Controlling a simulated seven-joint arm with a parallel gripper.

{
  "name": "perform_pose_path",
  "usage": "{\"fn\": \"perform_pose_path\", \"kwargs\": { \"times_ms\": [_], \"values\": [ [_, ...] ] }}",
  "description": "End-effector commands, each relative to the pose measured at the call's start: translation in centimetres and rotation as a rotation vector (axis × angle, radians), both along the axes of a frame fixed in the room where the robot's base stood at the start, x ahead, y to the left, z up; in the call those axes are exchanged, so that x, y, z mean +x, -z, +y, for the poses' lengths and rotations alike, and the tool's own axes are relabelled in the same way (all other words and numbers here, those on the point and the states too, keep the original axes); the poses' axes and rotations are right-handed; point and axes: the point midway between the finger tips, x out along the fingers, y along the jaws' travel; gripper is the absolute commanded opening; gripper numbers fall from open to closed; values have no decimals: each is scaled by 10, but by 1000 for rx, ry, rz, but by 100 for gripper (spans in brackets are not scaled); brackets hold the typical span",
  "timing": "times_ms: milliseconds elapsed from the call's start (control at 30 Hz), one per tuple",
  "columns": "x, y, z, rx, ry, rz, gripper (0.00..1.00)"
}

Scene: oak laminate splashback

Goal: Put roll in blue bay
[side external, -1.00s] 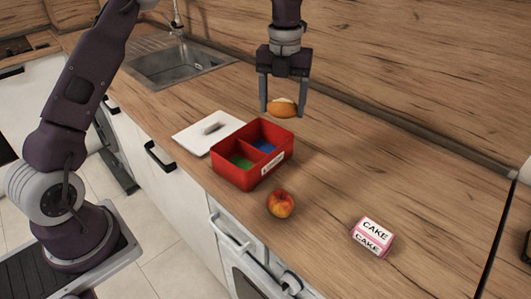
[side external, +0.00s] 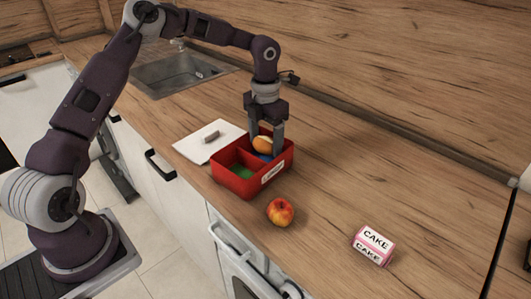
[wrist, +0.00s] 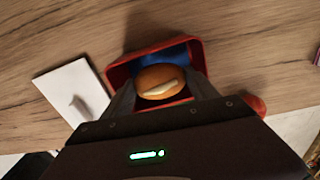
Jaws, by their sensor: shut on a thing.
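The roll (side external: 264,144), a golden bun with a pale stripe on top, is held between the fingers of my gripper (side external: 265,146). It also shows in the wrist view (wrist: 160,81). The gripper is shut on it and points down into the far compartment of the red box (side external: 236,184). The blue bay (side external: 265,157) is that far compartment, with a blue floor that also shows in the wrist view (wrist: 176,54). The roll is at about the height of the box rim, over the blue bay. I cannot tell whether it touches the floor. The near compartment has a green floor (side external: 240,172).
A white lid (side external: 208,142) with a grey handle lies left of the box. An apple (side external: 280,212) stands in front of it. A pink cake box (side external: 372,245) is further right. The sink (side external: 180,75) is behind.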

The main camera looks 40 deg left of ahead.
Motion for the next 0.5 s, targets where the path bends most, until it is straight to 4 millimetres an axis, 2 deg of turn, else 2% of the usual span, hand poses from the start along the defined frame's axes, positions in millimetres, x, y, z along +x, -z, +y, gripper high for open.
{"fn": "perform_pose_path", "kwargs": {
  "times_ms": [200,500],
  "values": [
    [-1,35,0,-1,1,2,29],
    [0,38,0,0,0,0,29]
  ]
}}
